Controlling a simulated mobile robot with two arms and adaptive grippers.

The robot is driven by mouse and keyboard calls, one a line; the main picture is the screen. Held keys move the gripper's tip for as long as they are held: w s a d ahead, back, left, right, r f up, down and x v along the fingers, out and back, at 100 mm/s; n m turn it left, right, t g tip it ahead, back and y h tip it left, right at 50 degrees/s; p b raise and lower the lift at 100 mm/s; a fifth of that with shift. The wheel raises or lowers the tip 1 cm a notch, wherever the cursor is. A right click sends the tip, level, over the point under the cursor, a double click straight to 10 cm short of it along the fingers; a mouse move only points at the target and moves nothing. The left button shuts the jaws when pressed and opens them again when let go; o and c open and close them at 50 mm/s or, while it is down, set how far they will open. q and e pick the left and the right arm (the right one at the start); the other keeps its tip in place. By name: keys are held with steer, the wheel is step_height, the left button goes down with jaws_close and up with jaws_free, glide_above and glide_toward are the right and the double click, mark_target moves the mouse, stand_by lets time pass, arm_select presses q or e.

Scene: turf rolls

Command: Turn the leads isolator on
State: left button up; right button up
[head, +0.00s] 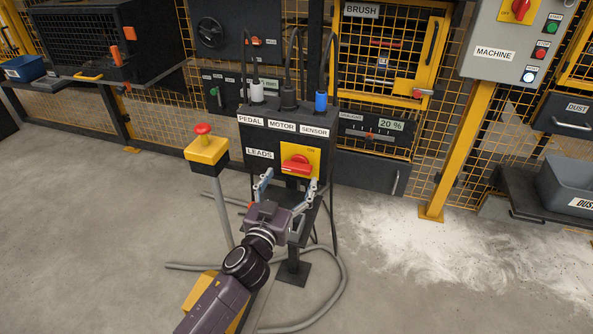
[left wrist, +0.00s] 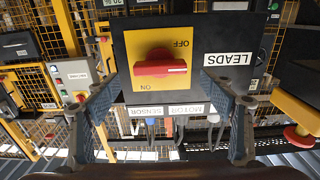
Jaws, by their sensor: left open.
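The leads isolator is a red rotary knob (head: 296,165) on a yellow plate (head: 313,153), on the front of a black box beside a LEADS label (head: 260,154). In the left wrist view, which is upside down, the knob (left wrist: 160,68) lies sideways between the OFF and ON marks, its white line pointing right. My left gripper (head: 291,180) is open in front of the knob. In the left wrist view its fingers (left wrist: 158,88) stand apart on either side of the yellow plate, not closed on the knob. My right gripper is not in view.
PEDAL, MOTOR and SENSOR plugs rise from the box (head: 245,130). A yellow post with a red button (head: 203,130) stands just left. A grey cable (head: 340,265) loops on the floor. The machine panel (head: 492,30) is at upper right, above white dust (head: 430,240).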

mark_target(295, 171)
arm_select(q)
steer(key=x, duration=0.4)
steer(key=shift+w+d+f+b, duration=0.1)
steer(key=shift+w+b, duration=0.05)
steer(key=shift+b, duration=0.2)
steer(key=shift+w+d, duration=0.2)
steer(key=shift+w, duration=0.45)
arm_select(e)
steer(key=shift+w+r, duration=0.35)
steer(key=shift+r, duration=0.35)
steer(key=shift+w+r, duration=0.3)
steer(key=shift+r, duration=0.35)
arm_select(q)
steer(key=shift+c, duration=0.5)
steer(key=c, duration=1.1)
steer(key=shift+o, duration=0.2)
